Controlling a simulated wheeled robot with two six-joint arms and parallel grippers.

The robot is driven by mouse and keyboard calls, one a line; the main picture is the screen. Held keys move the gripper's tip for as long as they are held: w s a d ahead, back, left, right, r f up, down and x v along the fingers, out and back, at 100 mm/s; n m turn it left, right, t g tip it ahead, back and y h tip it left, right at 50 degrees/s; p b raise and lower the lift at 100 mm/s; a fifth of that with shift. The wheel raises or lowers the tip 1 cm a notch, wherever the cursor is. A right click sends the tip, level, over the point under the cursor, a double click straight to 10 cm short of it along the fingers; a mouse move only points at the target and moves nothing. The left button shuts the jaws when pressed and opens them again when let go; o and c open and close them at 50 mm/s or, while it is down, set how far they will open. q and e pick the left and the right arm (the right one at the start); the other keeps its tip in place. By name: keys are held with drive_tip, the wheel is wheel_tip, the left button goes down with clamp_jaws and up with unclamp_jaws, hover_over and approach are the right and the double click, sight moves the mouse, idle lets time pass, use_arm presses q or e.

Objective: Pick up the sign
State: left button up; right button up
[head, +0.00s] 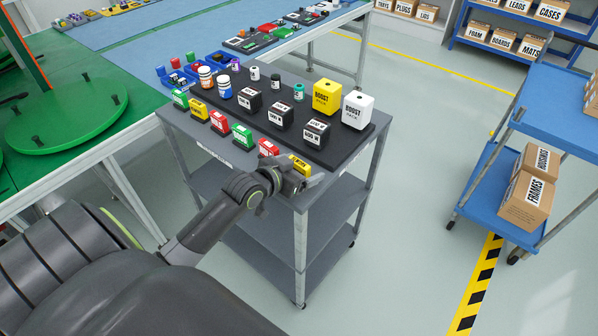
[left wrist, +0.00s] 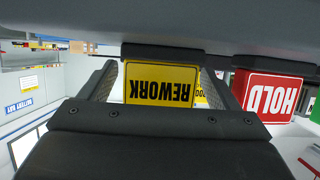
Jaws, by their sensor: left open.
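A yellow sign reading REWORK (left wrist: 160,84) stands upside down in the left wrist view, between the two fingers of my left gripper (left wrist: 158,92). The fingers are open, with some space visible beside the sign. In the head view the yellow sign (head: 301,164) is at the near right end of a row of small signs on the grey cart (head: 217,151). My left gripper (head: 293,182) is low at the cart's front edge, just in front of it, and partly hides it. My right gripper is not in view.
A red HOLD sign (left wrist: 275,95) stands close beside the yellow one. A black tray (head: 330,157) with jars and boxes is behind the row. A green turntable (head: 66,110) is left; a blue shelf cart (head: 490,190) is right, with clear floor between.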

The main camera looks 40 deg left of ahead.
use_arm(q)
drive_tip(key=shift+w+d+f, duration=0.1)
drive_tip(key=shift+w+f, duration=0.1)
drive_tip(key=shift+w, duration=0.3)
drive_tip(key=c, duration=1.1)
drive_tip(key=shift+r, duration=0.1)
